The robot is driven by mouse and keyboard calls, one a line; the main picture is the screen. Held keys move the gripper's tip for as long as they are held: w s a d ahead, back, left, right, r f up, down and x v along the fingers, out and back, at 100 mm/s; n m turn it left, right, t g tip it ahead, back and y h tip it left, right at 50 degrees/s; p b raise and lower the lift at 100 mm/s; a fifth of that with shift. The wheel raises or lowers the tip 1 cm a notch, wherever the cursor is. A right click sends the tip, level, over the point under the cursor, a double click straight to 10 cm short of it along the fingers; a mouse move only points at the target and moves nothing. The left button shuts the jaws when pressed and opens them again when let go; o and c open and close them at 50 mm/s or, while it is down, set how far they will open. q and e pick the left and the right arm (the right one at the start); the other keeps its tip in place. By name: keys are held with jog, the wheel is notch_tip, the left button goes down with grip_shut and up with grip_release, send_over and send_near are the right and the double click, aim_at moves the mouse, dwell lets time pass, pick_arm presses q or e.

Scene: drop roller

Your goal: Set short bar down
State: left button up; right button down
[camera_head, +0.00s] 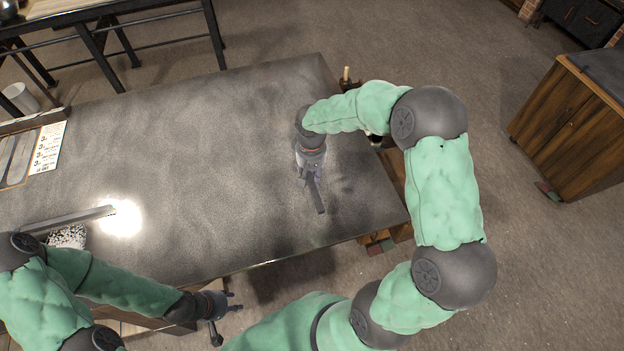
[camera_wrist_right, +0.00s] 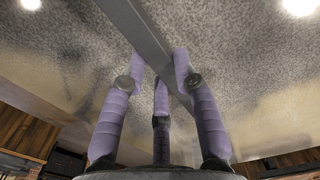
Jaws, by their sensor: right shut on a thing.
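The short bar (camera_head: 318,197) is dark grey and straight. My right gripper (camera_head: 312,174) is shut on it over the right part of the grey table (camera_head: 210,150). In the right wrist view the bar (camera_wrist_right: 152,40) runs diagonally between the purple fingers of the right gripper (camera_wrist_right: 162,75), with the speckled table top beyond. I cannot tell whether the bar touches the table. My left gripper (camera_head: 225,312) is at the table's front edge, low in the head view, with its fingers spread apart and nothing seen between them.
A longer grey bar (camera_head: 65,220) lies at the table's left, close to a white speckled thing (camera_head: 68,237). A printed sheet (camera_head: 48,148) lies at the far left. The table's middle is clear. A wooden cabinet (camera_head: 560,125) stands apart at the right.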

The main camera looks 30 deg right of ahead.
aim_at(312, 180)
jog(key=shift+w+d+f, duration=0.1)
jog(key=shift+d+f, duration=0.1)
jog(key=shift+f, duration=1.45)
jog(key=shift+f, duration=0.2)
jog(key=c, duration=1)
grip_release()
jog(key=shift+o, duration=0.2)
jog(key=shift+r, duration=0.1)
notch_tip(312, 180, up, 12)
jog(key=shift+r+p, duration=0.1)
jog(key=shift+p, duration=0.35)
